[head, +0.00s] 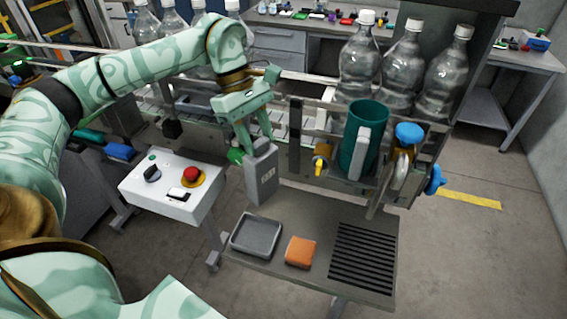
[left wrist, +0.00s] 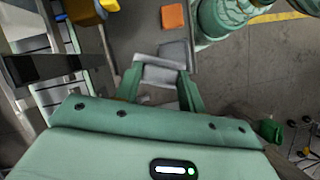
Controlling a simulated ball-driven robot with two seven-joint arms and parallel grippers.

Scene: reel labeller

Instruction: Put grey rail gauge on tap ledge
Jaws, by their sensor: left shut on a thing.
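The grey rail gauge (head: 261,182) is a tall grey block with a small marked panel on its front. My left gripper (head: 255,145) is shut on its upper end and holds it roughly upright. The gauge hangs at the back left of the dark grey ledge (head: 310,220) below the yellow tap (head: 319,165); I cannot tell whether its bottom touches. In the left wrist view the gauge (left wrist: 160,74) shows between the fingers (left wrist: 160,88). My right gripper is not in view.
The ledge bears a grey tray (head: 256,236), an orange sponge (head: 300,252) and a slotted black grille (head: 362,257). A white control box (head: 172,190) with a red button stands left. A green cup (head: 362,140) and large clear bottles (head: 405,65) stand behind.

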